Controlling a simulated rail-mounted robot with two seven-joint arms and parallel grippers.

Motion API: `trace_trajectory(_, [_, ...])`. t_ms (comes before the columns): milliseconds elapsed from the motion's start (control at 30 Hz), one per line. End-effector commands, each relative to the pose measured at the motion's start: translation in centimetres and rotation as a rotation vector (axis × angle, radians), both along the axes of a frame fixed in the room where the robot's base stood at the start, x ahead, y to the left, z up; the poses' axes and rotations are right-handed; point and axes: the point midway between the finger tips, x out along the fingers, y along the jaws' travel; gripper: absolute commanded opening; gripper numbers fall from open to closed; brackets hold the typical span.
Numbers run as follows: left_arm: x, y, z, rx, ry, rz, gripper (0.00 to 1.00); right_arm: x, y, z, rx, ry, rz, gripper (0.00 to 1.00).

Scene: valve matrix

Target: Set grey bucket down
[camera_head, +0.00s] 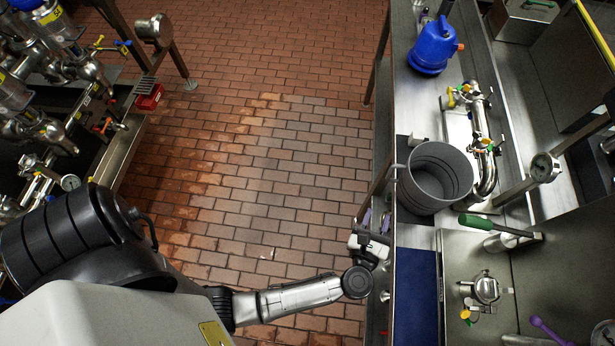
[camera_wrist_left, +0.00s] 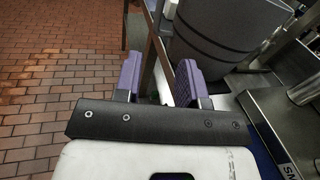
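The grey bucket (camera_head: 436,178) stands upright on the steel bench at the right in the head view, its open top facing up and its inside looking empty. Its lower side shows at the upper right of the left wrist view (camera_wrist_left: 225,35). My left gripper (camera_head: 374,219) is at the bench's left edge, below and left of the bucket in the picture. In the left wrist view its purple fingers (camera_wrist_left: 160,80) are apart with nothing held between them. The bucket is beyond the fingers, not between them. My right gripper is not in view.
A blue container (camera_head: 433,46) stands farther back on the bench. Steel piping with valves (camera_head: 482,140) is close to the bucket's right. A blue mat (camera_head: 416,295) lies nearer to me. A pipe rig (camera_head: 60,130) stands at the left, with open brick floor (camera_head: 260,170) between.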

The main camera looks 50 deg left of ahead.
Motion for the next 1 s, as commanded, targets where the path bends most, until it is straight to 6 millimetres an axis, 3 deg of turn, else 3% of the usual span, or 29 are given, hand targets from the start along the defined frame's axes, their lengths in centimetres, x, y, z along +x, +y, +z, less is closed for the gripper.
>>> trace_trajectory(167, [0.1,0.0,0.5,0.049,-0.003,-0.035,0.37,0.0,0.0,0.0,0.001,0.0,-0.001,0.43])
trace_trajectory(267, [0.2,-0.2,1.8,0.186,-0.004,-0.129,0.37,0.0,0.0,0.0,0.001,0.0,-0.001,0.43])
trace_trajectory(400, [-0.2,-1.2,4.3,0.559,0.001,-0.337,0.37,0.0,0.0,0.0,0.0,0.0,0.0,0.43])
trace_trajectory(567, [-2.4,-2.9,5.3,1.115,0.038,-0.585,0.37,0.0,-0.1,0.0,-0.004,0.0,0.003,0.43])
trace_trajectory(767, [-6.8,-2.8,3.0,1.83,0.13,-0.881,0.37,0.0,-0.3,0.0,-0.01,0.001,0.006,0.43])
trace_trajectory(867, [-9.6,-1.2,1.1,2.169,0.197,-1.048,0.37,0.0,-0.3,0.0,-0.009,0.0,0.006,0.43])
trace_trajectory(1000, [-13.8,2.5,-1.1,2.56,0.297,-1.31,0.37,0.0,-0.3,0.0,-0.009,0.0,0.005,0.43])
